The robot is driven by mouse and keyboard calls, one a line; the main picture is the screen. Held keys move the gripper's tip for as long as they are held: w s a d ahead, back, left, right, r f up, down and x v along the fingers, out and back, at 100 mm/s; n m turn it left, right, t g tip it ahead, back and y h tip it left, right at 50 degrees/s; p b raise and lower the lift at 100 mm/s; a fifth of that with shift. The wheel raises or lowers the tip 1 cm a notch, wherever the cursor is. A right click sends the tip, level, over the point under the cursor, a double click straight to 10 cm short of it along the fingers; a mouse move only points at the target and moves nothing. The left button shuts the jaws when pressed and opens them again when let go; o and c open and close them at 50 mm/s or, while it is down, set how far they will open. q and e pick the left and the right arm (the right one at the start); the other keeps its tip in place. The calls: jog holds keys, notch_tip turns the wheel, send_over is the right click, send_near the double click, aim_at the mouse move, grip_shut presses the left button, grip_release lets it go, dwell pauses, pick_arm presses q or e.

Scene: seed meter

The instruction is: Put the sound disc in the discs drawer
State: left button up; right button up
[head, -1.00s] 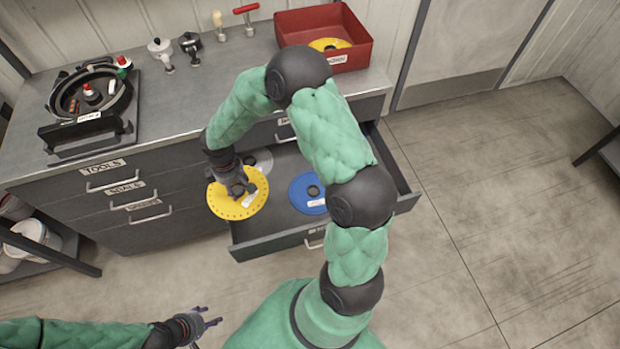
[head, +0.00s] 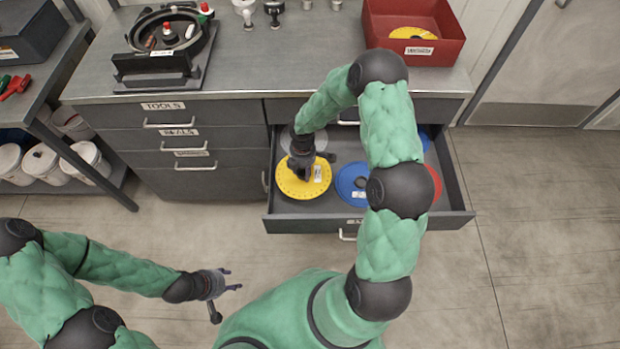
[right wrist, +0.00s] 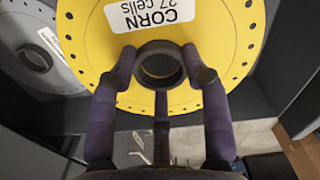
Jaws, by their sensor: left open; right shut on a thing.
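My right gripper (head: 303,160) is shut on the hub of a yellow disc (head: 312,188). In the right wrist view the fingers (right wrist: 159,62) straddle the raised ring of this disc (right wrist: 225,40), labelled "CORN 27 cells". The disc is within the left front of the open discs drawer (head: 400,221); I cannot tell if it touches the floor. A grey disc (head: 288,138) lies behind it, also seen in the right wrist view (right wrist: 62,70). A blue disc (head: 348,190) lies to its right. My left gripper (head: 226,284) is open and empty, away from the cabinet.
A red bin (head: 415,52) with another yellow disc (head: 413,33) stands on the counter. A red disc (head: 436,183) and another blue disc (head: 425,141) lie partly hidden behind my right arm. The seed meter (head: 170,40) sits at the counter's left. Closed drawers are below it.

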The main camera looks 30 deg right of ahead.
jog(key=shift+f+b, duration=1.2)
jog(key=shift+f, duration=2.3)
jog(key=shift+f, duration=0.2)
jog(key=o, duration=1.2)
jog(key=shift+r, duration=0.1)
notch_tip(320, 180, up, 12)
jog(key=p, duration=0.5)
jog(key=shift+r, duration=0.1)
